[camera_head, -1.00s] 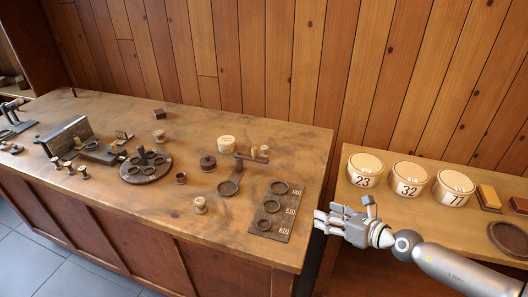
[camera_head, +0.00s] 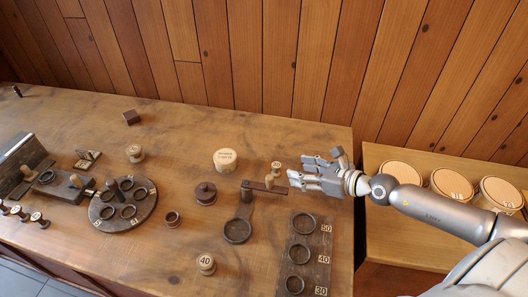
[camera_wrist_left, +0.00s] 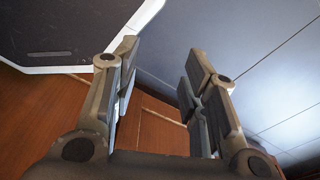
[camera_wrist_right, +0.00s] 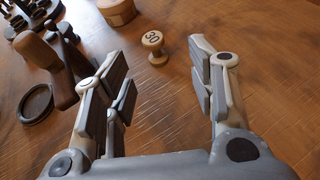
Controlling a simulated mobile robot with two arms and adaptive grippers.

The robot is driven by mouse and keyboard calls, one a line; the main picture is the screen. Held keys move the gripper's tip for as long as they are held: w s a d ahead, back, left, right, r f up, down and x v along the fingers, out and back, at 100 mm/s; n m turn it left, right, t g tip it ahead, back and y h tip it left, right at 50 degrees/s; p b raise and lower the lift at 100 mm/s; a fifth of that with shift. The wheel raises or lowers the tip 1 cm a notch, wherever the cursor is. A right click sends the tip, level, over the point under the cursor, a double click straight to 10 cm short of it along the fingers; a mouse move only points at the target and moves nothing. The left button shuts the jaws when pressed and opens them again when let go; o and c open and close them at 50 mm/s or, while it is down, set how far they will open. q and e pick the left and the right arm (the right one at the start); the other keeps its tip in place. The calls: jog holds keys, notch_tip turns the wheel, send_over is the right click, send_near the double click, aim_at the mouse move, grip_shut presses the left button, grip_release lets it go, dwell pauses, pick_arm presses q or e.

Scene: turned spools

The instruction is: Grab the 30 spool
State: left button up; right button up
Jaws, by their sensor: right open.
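The 30 spool (camera_wrist_right: 153,45) is a small pale wooden spool standing upright on the table, its black number on top. It also shows in the head view (camera_head: 276,168), just left of my right gripper (camera_head: 299,172). In the right wrist view that gripper (camera_wrist_right: 160,62) has its fingers spread and empty, with the spool beyond the fingertips, between their directions and not touched. My left gripper (camera_wrist_left: 158,62) is open and empty in the left wrist view, over the floor beside a wooden panel; it is outside the head view.
A round pale box (camera_head: 225,160), a dark lidded pot (camera_head: 205,193), a 40 spool (camera_head: 206,264) and a rack with numbered rings (camera_head: 308,254) are nearby. Pale tubs (camera_head: 451,184) stand on the right-hand surface.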

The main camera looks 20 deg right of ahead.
aim_at(280, 167)
jog(key=shift+w+a+r, duration=0.1)
jog(key=shift+w, duration=0.05)
pick_arm(q)
jog(key=s, duration=0.7)
pick_arm(e)
jog(key=shift+w+a+f+p, duration=0.3)
jog(key=shift+w+a, duration=0.4)
jog(key=shift+a, duration=0.05)
jog(key=shift+x, duration=1)
jog(key=shift+w+a+f, duration=0.1)
jog(key=shift+w+f, duration=0.05)
jog(key=shift+w, duration=0.1)
jog(key=shift+w+a+f, duration=0.1)
jog(key=shift+w+a, duration=0.1)
jog(key=shift+w, duration=0.1)
jog(key=x, duration=0.3)
jog(key=shift+w+f, duration=0.15)
jog(key=shift+f, duration=0.05)
jog(key=shift+w+a+f, duration=0.15)
jog(key=shift+w+a, duration=0.05)
jog(key=c, duration=0.7)
pick_arm(q)
jog(key=w, duration=0.2)
jog(key=w+r, duration=0.1)
jog(key=w, duration=0.1)
pick_arm(e)
jog(key=shift+c, duration=0.5)
